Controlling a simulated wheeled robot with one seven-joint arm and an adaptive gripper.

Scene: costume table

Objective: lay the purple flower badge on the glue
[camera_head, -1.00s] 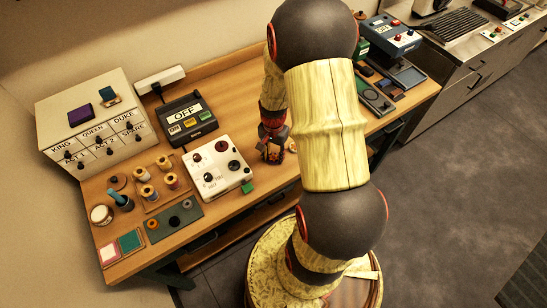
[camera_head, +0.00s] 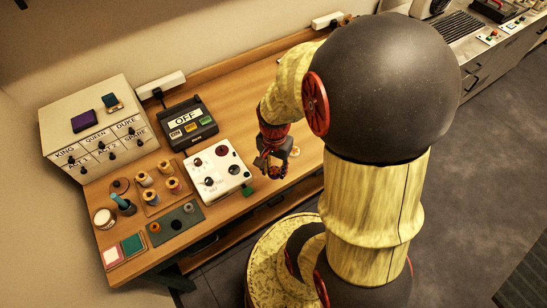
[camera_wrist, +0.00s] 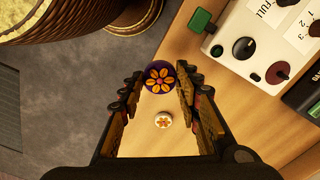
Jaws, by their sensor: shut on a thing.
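The purple flower badge (camera_wrist: 160,78), a dark purple disc with an orange flower, sits between the fingertips of my gripper (camera_wrist: 158,84) in the wrist view. The jaws are shut on it. In the head view my gripper (camera_head: 272,166) is over the table, right of the white control box, and the badge is small and partly hidden there. I cannot tell for sure which thing is the glue.
The white control box (camera_head: 217,171) with dark knobs has a green block (camera_head: 248,190) at its corner. The OFF display (camera_head: 187,122) stands behind it.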

